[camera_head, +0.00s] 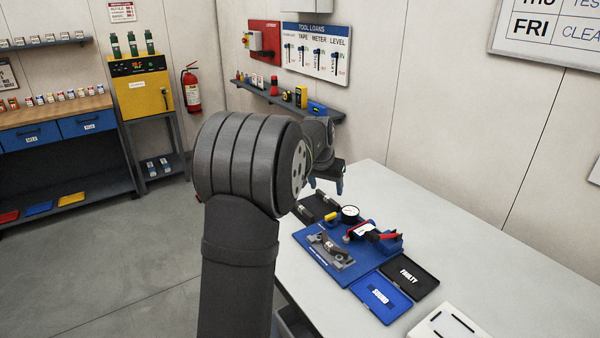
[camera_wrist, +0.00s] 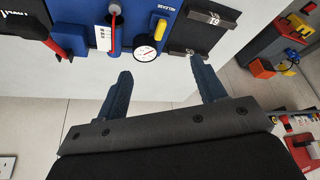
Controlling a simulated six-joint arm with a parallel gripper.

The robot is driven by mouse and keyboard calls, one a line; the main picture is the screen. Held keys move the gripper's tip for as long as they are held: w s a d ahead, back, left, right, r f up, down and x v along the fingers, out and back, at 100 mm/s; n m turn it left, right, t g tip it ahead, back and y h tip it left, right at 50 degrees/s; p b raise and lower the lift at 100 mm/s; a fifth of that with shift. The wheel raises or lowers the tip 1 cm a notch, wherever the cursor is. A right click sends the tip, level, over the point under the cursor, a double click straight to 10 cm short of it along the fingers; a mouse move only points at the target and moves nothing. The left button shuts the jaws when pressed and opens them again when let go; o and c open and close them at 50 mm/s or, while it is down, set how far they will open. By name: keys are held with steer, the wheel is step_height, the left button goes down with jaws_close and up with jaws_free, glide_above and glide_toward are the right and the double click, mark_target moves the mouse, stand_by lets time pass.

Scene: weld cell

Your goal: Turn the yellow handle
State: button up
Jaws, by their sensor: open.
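The yellow handle (camera_head: 331,216) is small and sits at the back left edge of a blue fixture board (camera_head: 318,255) on the white bench. In the wrist view the yellow handle (camera_wrist: 160,30) is beside a RELEASE label, just above a round white gauge (camera_wrist: 145,54). The gauge (camera_head: 350,213) also shows in the head view. My gripper (camera_head: 329,186) is above the back of the bench, behind the handle. In the wrist view my gripper (camera_wrist: 164,82) is open with nothing between its two blue fingers. The handle is beyond the fingertips, apart from them.
A red-handled clamp (camera_head: 376,233) and a metal bracket (camera_head: 331,250) are on the board. A dark block (camera_wrist: 214,18) lies beside the handle. A black FAULTY tray (camera_head: 409,277) and a blue tray (camera_head: 381,298) are in front.

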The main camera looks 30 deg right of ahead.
steer(key=s+a+r+n, duration=0.4)
steer(key=a+r+n, duration=0.6)
steer(key=a, duration=0.2)
steer(key=shift+s+n, duration=0.2)
steer(key=shift+n, duration=0.2)
steer(key=shift+d, duration=0.1)
steer(key=w+d+f+m, duration=0.4)
steer(key=d+f+m, duration=0.6)
steer(key=d, duration=0.2)
steer(key=shift+w+m, duration=0.25)
steer(key=shift+m, duration=0.15)
stand_by(0.4)
